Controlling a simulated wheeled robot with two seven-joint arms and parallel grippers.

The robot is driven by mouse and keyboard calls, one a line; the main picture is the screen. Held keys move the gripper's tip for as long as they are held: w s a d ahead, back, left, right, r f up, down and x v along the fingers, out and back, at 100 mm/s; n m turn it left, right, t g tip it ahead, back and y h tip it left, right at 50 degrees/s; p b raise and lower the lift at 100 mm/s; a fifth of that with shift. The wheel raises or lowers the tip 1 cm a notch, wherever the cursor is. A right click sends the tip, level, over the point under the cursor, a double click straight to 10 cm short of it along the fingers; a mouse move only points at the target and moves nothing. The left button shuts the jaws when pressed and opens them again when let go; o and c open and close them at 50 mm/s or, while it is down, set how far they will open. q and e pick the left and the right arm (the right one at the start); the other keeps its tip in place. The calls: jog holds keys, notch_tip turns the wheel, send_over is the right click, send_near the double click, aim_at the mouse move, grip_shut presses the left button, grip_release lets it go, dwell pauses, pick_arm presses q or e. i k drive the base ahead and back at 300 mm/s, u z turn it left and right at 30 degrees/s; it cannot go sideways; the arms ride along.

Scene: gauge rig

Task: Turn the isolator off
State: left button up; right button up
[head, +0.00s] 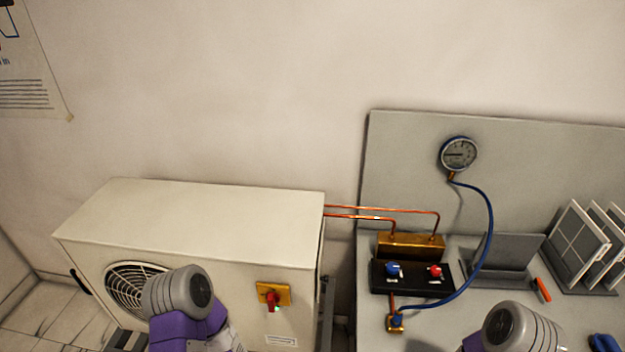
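The isolator (273,296) is a yellow plate with a red handle on the front of the cream outdoor unit (200,220). A small green spot shows just below the handle. I cannot tell the handle's exact setting at this size. My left arm comes up in front of the unit's fan grille, left of the isolator and apart from it in the picture. My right arm is at the lower right, in front of the bench. Neither gripper's fingers show.
Copper pipes (380,212) run from the unit to a brass block (411,246). A black manifold (412,277) with blue and red knobs sits before it. A blue hose (489,240) climbs to a gauge (459,153). Racked panels (578,243) and an orange pen (541,290) lie right.

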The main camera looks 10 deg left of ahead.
aim_at(272, 298)
jog(key=z, duration=0.85)
jog(key=k, duration=0.9)
jog(key=u, duration=1.5)
jog(key=i, duration=0.5)
jog(key=z, duration=0.05)
